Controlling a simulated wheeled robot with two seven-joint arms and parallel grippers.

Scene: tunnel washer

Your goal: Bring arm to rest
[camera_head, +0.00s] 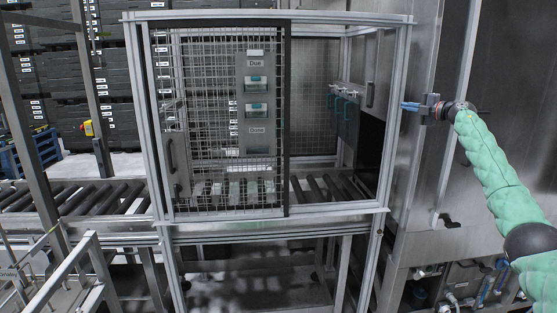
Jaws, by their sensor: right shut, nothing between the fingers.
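My right arm, in a green quilted sleeve, comes in from the right edge of the head view. Its gripper (411,106) has blue fingertips that point left. The gripper is shut and empty, in front of the right post of the metal cage frame and the steel machine side. I cannot tell whether the fingertips touch the post. My left gripper is not in view.
A cage with a mesh door (215,187) stands in the middle, with an opening to the door's right. A roller conveyor (95,199) runs through from the left. A steel machine panel (510,70) stands at the right. A metal railing (62,277) is at the lower left.

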